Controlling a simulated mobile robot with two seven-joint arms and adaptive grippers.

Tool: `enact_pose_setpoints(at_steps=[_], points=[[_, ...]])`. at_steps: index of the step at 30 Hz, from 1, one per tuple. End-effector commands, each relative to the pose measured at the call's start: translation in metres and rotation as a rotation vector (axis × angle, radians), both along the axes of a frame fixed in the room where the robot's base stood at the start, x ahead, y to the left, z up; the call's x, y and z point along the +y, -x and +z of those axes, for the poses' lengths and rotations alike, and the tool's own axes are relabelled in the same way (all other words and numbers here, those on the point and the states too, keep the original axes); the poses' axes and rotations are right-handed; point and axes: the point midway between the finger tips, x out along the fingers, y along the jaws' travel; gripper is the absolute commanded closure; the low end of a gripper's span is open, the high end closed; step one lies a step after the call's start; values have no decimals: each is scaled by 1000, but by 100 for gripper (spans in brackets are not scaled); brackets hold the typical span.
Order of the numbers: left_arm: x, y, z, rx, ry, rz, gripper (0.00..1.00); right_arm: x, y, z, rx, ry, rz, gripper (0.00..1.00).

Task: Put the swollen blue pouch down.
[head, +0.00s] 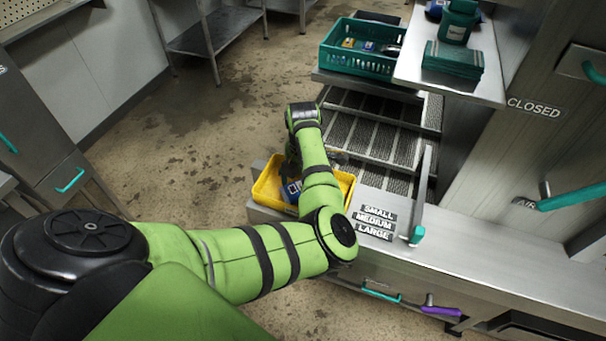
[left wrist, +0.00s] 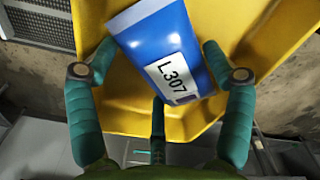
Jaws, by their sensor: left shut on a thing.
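The blue pouch (left wrist: 160,50) carries a white label reading L307 and looks puffed up. My left gripper (left wrist: 158,62) is shut on it, with teal fingers on both sides of the pouch. The pouch is over or inside the yellow bin (left wrist: 120,115); I cannot tell whether it touches the bottom. My right gripper is not in view.
Labels reading SMALL, MEDIUM and LARGE (head: 375,222) lie on the steel counter right of the bin. An upright metal plate (head: 424,185) stands nearby.

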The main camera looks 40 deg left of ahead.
Motion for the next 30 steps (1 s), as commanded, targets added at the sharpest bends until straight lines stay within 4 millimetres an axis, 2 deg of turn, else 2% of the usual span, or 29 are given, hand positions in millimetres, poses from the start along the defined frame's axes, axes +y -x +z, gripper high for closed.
enact_pose_setpoints(at_steps=[9,10,11,23,26,30], points=[[0,0,-3,-1,0,0,53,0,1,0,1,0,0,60],[0,0,-3,-1,0,0,10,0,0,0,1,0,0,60],[0,0,-2,-1,0,1,8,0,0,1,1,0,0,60],[0,0,2,-1,0,1,8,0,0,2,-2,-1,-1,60],[0,-1,12,-4,-2,1,8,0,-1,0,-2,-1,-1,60],[0,-2,39,-7,-3,1,8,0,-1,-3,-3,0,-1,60]])
